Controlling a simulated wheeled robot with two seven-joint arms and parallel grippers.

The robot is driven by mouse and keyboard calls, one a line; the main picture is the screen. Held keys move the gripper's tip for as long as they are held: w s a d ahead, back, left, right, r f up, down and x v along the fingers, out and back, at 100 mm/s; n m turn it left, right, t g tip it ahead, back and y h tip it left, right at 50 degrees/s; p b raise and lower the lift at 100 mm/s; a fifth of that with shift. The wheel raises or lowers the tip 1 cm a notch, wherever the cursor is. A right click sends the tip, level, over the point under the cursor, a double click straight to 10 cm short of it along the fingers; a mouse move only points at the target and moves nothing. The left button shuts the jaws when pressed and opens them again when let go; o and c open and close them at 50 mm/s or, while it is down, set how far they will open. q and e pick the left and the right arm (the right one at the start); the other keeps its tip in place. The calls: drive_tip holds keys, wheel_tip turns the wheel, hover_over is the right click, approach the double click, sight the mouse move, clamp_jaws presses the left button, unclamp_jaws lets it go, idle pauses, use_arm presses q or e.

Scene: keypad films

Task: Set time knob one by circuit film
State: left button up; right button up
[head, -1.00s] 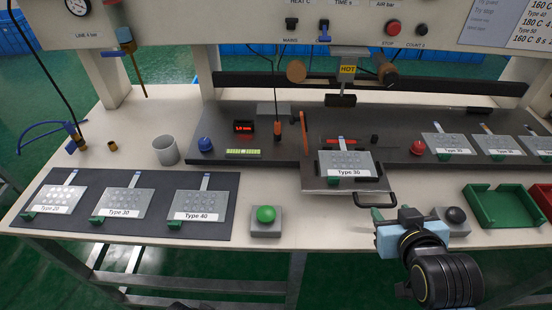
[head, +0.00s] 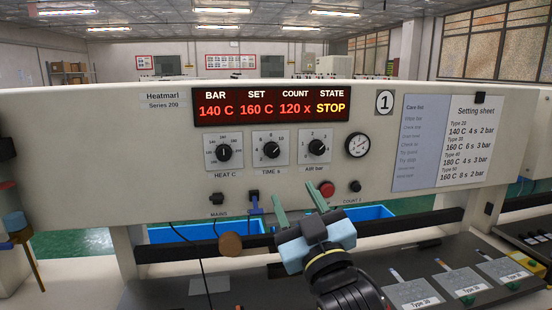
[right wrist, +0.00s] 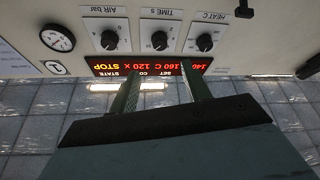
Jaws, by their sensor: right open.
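The TIME s knob (head: 271,150) is a black dial on the white panel, between the HEAT C knob (head: 223,152) and the AIR bar knob (head: 317,147). It also shows, upside down, in the right wrist view (right wrist: 159,41). My right gripper (head: 295,190) is open and empty, below and slightly right of the TIME knob, apart from the panel. Its two green fingers point at the panel in the right wrist view (right wrist: 161,80). My left gripper is out of view. The film seen earlier on the press slide is outside the view.
A red display (head: 274,106) reads 140 C, 160 C, 120 x, STOP. A setting sheet (head: 470,142) lists values by type. A red stop button (head: 326,188) and a MAINS switch (head: 217,198) sit below the knobs. Labelled films (head: 462,284) lie at lower right.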

sight(275, 152)
drive_tip(key=x, duration=1.1)
drive_tip(key=shift+w+a+r, duration=0.1)
drive_tip(key=shift+w+r, duration=0.15)
drive_tip(key=shift+w, duration=0.1)
drive_tip(key=c, duration=1)
drive_tip(key=shift+r+n+p, duration=0.1)
drive_tip(key=shift+n+p, duration=0.5)
drive_tip(key=shift+p, duration=0.5)
drive_tip(key=n+g+y+p, duration=0.1)
drive_tip(key=n+g+p, duration=0.1)
drive_tip(key=n+p, duration=0.3)
drive_tip(key=n+g+y+p, duration=0.1)
drive_tip(key=n+p, duration=0.3)
drive_tip(key=p, duration=0.3)
drive_tip(key=r+n+g+y+p, duration=0.1)
drive_tip(key=n+g+p, duration=0.1)
drive_tip(key=n+p, duration=0.3)
drive_tip(key=shift+w+d+n+g+p, duration=0.1)
drive_tip(key=shift+d+n+g+p, duration=0.25)
drive_tip(key=shift+p, duration=0.25)
drive_tip(key=shift+n+p, duration=0.45)
drive_tip(key=shift+n, duration=0.2)
drive_tip(key=shift+n+g+h, duration=0.5)
drive_tip(key=shift+n+g, duration=0.15)
drive_tip(key=shift+n, duration=0.75)
